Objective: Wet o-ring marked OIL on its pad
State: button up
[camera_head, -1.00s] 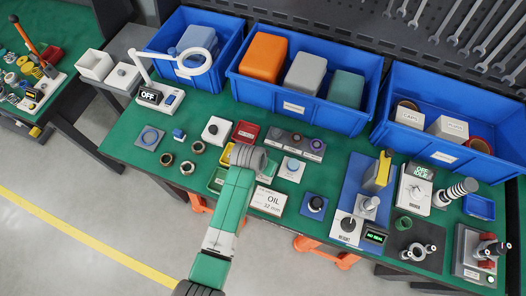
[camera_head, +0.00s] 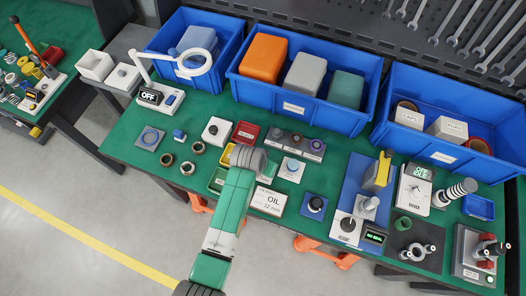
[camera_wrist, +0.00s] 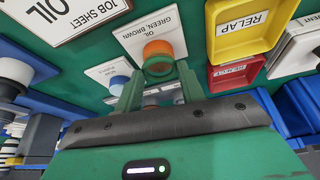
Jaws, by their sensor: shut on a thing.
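My gripper (camera_wrist: 158,80) is shut on a green o-ring (camera_wrist: 158,68), which shows between the fingertips in the wrist view. The OIL pad is an orange-brown round pad (camera_wrist: 158,46) on a white block (camera_wrist: 135,48), labelled for green and brown. The ring overlaps the pad's near edge in the picture; I cannot tell whether they touch. In the head view my arm hides the ring, the fingertips and the OIL pad. The job sheet (camera_head: 268,202) reads OIL, 32 mm; it also shows in the wrist view (camera_wrist: 68,14).
A blue-topped pad block (camera_head: 291,169) stands close by. A yellow RELAP tray (camera_wrist: 240,35) and a red tray (camera_wrist: 237,73) lie beside the OIL pad. Several loose rings lie to the left, including a dark one (camera_head: 187,168). Blue bins (camera_head: 300,110) line the back.

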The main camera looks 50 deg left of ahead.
jog(key=shift+f, duration=0.45)
dwell(1.3)
notch_tip(320, 180, up, 5)
jog(key=p, duration=0.4)
jog(key=shift+r+p, duration=0.1)
jog(key=shift+p, duration=0.3)
